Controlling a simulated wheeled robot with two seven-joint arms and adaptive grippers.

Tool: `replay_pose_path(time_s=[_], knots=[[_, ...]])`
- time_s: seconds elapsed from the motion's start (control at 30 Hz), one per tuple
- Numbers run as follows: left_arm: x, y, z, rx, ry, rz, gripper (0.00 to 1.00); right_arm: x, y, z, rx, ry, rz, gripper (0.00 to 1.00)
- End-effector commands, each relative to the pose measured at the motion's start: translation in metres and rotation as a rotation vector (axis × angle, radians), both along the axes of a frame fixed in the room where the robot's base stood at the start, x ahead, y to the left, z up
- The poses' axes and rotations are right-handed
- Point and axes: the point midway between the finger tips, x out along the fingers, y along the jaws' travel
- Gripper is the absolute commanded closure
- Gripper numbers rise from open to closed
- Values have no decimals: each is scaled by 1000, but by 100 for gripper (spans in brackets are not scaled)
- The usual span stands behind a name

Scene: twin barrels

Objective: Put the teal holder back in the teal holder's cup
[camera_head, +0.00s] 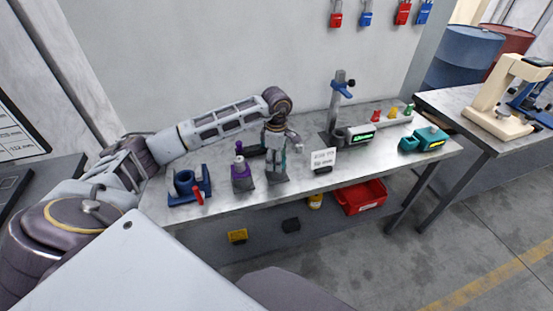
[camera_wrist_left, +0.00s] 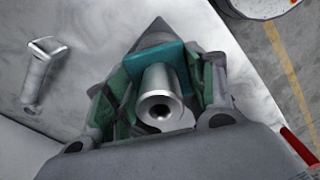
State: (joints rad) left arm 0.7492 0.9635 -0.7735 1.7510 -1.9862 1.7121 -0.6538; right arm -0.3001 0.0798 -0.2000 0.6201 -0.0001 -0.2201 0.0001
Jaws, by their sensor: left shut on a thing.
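In the left wrist view the gripper (camera_wrist_left: 165,110) is shut on the teal holder (camera_wrist_left: 178,56), a teal block with a silver, hollow round end facing the camera. A dark grey cup (camera_head: 279,178) stands on the bench directly below the fingers; its dark corner shows beyond the teal block in the wrist view (camera_wrist_left: 151,35). Whether the holder is seated in it or just above it, I cannot tell. My right gripper is not in view.
A blue fixture (camera_head: 184,186) with a red handle stands left of the purple holder. A white sign card (camera_head: 323,158), a stand (camera_head: 340,105) with a display box, and a teal instrument (camera_head: 425,138) lie to the right. A red bin (camera_head: 362,196) is below the bench.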

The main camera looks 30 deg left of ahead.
Motion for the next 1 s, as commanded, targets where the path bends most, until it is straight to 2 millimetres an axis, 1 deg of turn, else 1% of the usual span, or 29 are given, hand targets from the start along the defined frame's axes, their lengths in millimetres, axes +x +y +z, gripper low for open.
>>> replay_pose_path(time_s=[0.07, 0.1, 0.27, 0.57, 0.73, 0.87, 1.0], knots=[[1, 0, 0, 0, -2, 0, 77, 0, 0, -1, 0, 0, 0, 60], [1, 0, 0, 0, -2, 0, 41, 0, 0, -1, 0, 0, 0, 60], [0, 0, 0, 0, -2, 0, 20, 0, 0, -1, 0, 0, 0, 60], [0, 0, -2, 0, 2, 0, 20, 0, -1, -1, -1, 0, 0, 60], [0, 0, 2, 0, 0, 0, 20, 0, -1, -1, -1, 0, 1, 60], [1, 0, 10, 0, -3, 0, 20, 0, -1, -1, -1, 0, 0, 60], [1, 1, 24, 0, -2, 0, 20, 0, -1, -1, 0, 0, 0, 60]])
